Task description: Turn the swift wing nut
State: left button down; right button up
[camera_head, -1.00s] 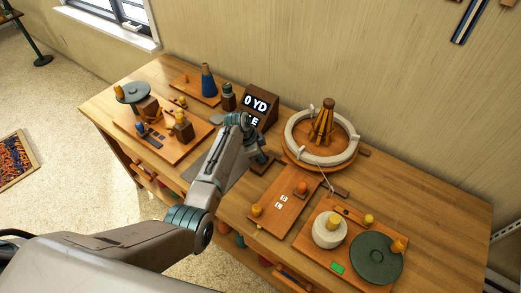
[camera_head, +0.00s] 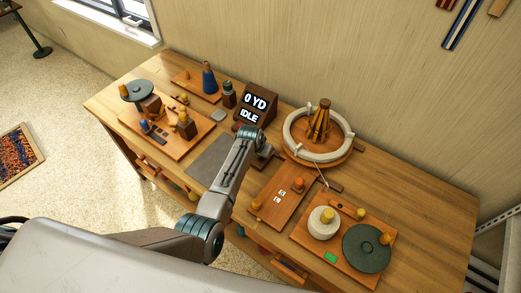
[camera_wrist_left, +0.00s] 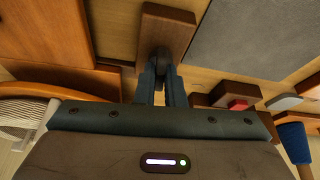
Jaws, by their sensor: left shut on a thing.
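The swift (camera_head: 326,106) stands at the back right of the bench, a wooden cone of slats inside a ring of white yarn (camera_head: 292,140) on a round base. My left gripper (camera_wrist_left: 161,82) comes down just left of it, beside the display stand. In the left wrist view its fingers are shut on a small dark rounded piece (camera_wrist_left: 161,62), which looks like the wing nut, at the end of a brown wooden block (camera_wrist_left: 165,30). The fingers hide most of the piece, so its turn cannot be told. My right gripper is in neither view.
The display stand (camera_head: 252,116) reads "0 YD IDLE". A grey mat (camera_head: 208,158) lies left of my arm. A board with a white yarn cake (camera_head: 323,225) and a dark disc (camera_head: 367,248) is at the front right. The bench's right end is clear.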

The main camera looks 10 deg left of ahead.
pick_arm(q)
jog(key=n+y, duration=0.1)
jog(key=n, duration=0.1)
jog(key=shift+w+d+n, duration=0.1)
jog(key=shift+n, duration=0.3)
jog(key=shift+d+n+y, duration=0.1)
jog(key=shift+n+y, duration=0.6)
jog(key=shift+n, duration=1)
jog(key=c, duration=1.5)
grip_release()
